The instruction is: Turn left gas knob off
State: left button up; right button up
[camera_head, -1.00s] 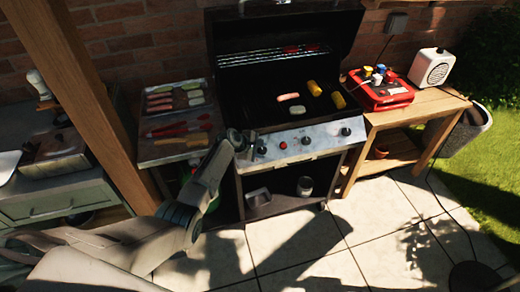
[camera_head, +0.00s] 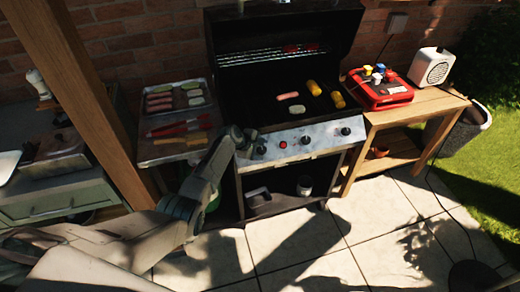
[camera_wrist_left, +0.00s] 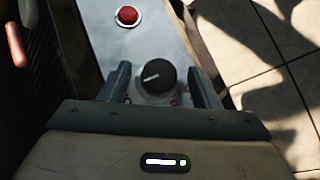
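The left gas knob (camera_head: 261,149) is black and sits at the left end of the grill's silver front panel (camera_head: 325,134). My left gripper (camera_head: 248,143) is at that end of the panel, right beside the knob. In the left wrist view, the black knob (camera_wrist_left: 157,77) lies between the two fingertips of my left gripper (camera_wrist_left: 160,84), with a gap on each side. The fingers are open. The knob's white mark points toward the left of that view. My right gripper is not in view.
A red button (camera_wrist_left: 127,16) is beyond the knob. Two more black knobs (camera_head: 306,140) (camera_head: 346,132) are farther right. Food lies on the open grill. A side shelf with a tray (camera_head: 148,100) is left; a wooden table (camera_head: 432,104) with a red case (camera_head: 380,92) is right.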

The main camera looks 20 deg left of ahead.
pick_arm(q)
jog(key=shift+s+a+r, duration=0.2)
jog(key=shift+r, duration=0.15)
jog(key=b+v, duration=0.1)
jog(key=v, duration=0.9)
jog(key=shift+f, duration=0.1)
jog(key=s+a+f+m+g+y+b, duration=0.1)
jog(key=s+f+m, duration=0.1)
jog(key=s+f, duration=0.85)
jog(key=s+a+f+m+g+y+b, duration=0.1)
jog(key=s+a+f+m+y+b, duration=0.35)
jog(key=f, duration=1.05)
jog(key=s+d+f+g+h+p, duration=0.1)
jog(key=s+f, duration=0.9)
jog(key=f, duration=0.3)
jog(key=s+f+m+b, duration=0.1)
jog(key=s+f+m, duration=0.2)
jog(key=s, duration=1)
jog(key=s+f+m+g+y+b, duration=0.1)
jog(key=s+f+m, duration=0.3)
jog(key=s+f, duration=0.4)
jog(key=s+d+f+m+g+b, duration=0.1)
jog(key=s+f+m, duration=0.2)
jog(key=s, duration=1.4)
notch_tip(320, 180, down, 4)
jog(key=shift+s+r, duration=0.25)
jog(key=shift+s, duration=0.1)
